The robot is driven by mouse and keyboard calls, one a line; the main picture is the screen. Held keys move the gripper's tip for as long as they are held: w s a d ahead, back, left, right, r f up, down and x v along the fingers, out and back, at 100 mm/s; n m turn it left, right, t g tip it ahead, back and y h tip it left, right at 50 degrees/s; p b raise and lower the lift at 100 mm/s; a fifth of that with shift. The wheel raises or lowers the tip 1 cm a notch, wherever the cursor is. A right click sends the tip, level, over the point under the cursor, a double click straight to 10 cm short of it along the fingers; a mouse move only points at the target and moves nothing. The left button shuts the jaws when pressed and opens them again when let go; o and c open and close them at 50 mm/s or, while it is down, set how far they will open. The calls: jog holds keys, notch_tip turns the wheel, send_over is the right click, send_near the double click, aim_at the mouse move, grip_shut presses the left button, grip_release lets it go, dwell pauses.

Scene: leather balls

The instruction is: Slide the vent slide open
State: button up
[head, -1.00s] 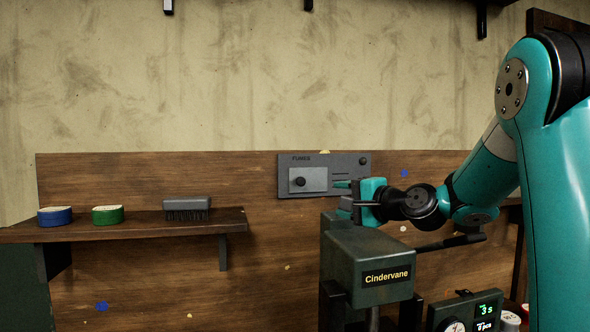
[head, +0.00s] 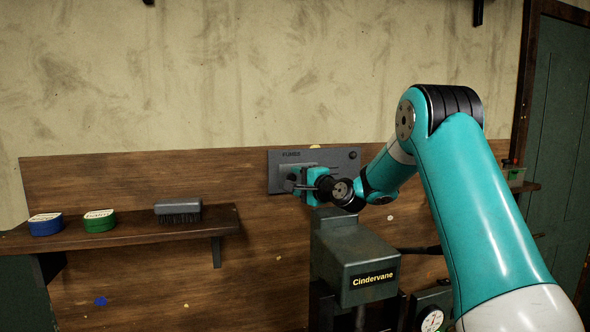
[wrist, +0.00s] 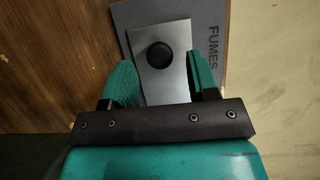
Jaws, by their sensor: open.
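The vent panel (head: 336,158), a grey plate marked FUMES, is fixed to the wooden backboard. Its lettering also shows in the wrist view (wrist: 214,42). On it is the vent slide, a lighter metal plate (wrist: 168,84) with a round black knob (wrist: 159,55). My gripper (head: 294,181) is at the panel in the head view and hides much of the slide and its knob. In the wrist view my gripper (wrist: 160,72) is open, with one teal finger on each side of the knob. I see gaps between the fingers and the knob.
A dark machine labelled Cindervane (head: 352,262) stands below my gripper. A shelf (head: 135,231) at left holds a blue tin (head: 45,226), a green tin (head: 99,223) and a brush (head: 178,210). A green door (head: 556,130) is at right.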

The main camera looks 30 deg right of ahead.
jog(key=shift+w+a, duration=0.15)
jog(key=shift+w, duration=0.75)
jog(key=shift+c, duration=0.5)
